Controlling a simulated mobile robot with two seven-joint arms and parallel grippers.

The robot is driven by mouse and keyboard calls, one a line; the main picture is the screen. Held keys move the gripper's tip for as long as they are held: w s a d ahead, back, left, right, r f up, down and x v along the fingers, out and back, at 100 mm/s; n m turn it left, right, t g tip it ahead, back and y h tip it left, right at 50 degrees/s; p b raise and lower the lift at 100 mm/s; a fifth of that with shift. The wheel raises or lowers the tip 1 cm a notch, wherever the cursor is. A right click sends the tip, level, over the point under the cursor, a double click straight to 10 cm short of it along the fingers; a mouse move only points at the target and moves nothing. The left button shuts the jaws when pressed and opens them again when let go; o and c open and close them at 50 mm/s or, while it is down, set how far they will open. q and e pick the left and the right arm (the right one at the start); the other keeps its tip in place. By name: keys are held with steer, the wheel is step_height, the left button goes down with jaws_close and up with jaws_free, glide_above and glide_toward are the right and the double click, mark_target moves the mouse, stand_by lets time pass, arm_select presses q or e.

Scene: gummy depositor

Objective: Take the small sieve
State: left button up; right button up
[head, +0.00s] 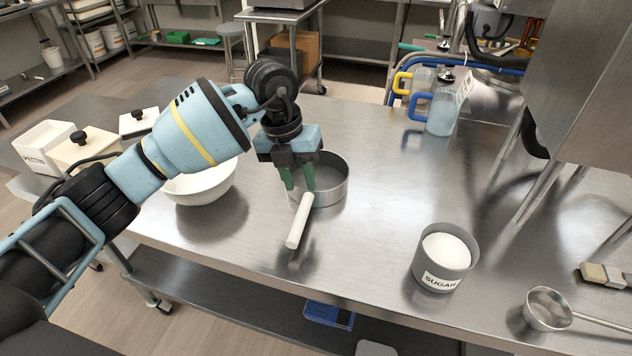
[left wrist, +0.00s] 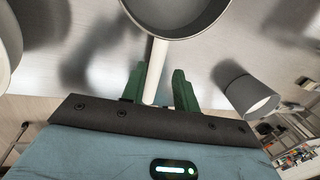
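A round grey vessel with a white handle, which I take for the small sieve, rests on the steel table; its rim (head: 335,191) and handle (head: 299,222) show in the head view. I cannot make out a mesh. In the left wrist view its bowl (left wrist: 178,16) is at the top and its handle (left wrist: 156,72) points down between my fingers. My left gripper (head: 298,180) has its green fingers on either side of the handle; a gap shows at the right finger (left wrist: 184,92). The gripper is open and points down. My right gripper is out of view.
A white bowl (head: 202,186) stands close left of the vessel. A sugar tin (head: 437,281) and a small metal round-bowled utensil (head: 548,310) stand to the right. Jugs (head: 441,112) stand at the back, lidded containers (head: 84,152) at the left. The table between vessel and tin is clear.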

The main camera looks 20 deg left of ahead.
mark_target(303, 205)
arm_select(q)
steer(key=shift+s+d+f, duration=0.1)
steer(key=shift+s+f, duration=0.2)
steer(key=shift+f, duration=0.3)
steer(key=shift+d+f, duration=0.15)
steer(key=shift+f, duration=0.8)
steer(key=f, duration=0.3)
steer(key=shift+s+d+f, duration=0.15)
steer(key=shift+d, duration=0.15)
steer(key=shift+f, duration=0.55)
steer(key=shift+d, duration=0.1)
arm_select(e)
steer(key=shift+w+r, duration=0.15)
steer(key=shift+r, duration=0.15)
arm_select(q)
steer(key=shift+c, duration=0.2)
